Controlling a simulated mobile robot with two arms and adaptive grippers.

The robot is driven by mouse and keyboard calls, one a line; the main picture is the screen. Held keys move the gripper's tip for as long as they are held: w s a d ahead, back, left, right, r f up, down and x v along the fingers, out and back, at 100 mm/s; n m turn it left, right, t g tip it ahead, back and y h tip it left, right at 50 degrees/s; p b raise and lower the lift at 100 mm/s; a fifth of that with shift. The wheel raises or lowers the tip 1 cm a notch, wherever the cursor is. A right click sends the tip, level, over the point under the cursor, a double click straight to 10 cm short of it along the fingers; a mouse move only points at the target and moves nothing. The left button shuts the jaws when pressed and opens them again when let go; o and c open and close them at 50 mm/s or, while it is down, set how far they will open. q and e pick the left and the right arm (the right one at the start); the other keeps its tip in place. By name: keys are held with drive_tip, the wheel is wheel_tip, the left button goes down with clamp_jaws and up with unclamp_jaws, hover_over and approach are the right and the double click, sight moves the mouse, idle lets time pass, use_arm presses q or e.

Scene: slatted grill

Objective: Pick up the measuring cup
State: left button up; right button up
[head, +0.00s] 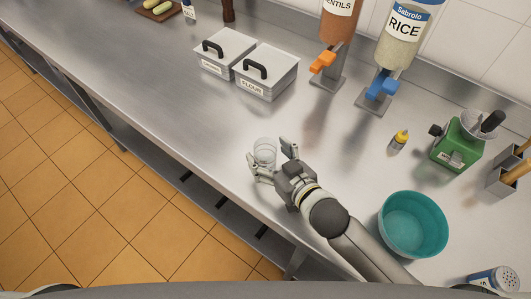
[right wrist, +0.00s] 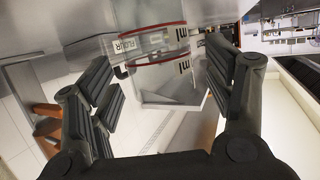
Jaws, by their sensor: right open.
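The measuring cup (head: 264,145) is a small clear vessel on the steel counter, near its front edge. My right gripper (head: 270,159) is open at the cup, with one finger on either side of it. In the right wrist view, the see-through cup (right wrist: 155,58) with red lines shows between and beyond the two dark fingers (right wrist: 155,85). I cannot tell whether either finger touches it. My left gripper is not in view.
Two lidded bins (head: 267,84) stand behind the cup, with lentil and rice dispensers (head: 382,85) at the back. The counter left of the cup is clear.

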drive_tip(key=shift+x, duration=1.25)
drive_tip(key=shift+s, duration=0.1)
drive_tip(key=c, duration=1.1)
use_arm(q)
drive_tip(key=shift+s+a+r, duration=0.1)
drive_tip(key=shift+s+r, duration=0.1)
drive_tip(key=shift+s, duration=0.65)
use_arm(e)
drive_tip(key=shift+r, duration=0.1)
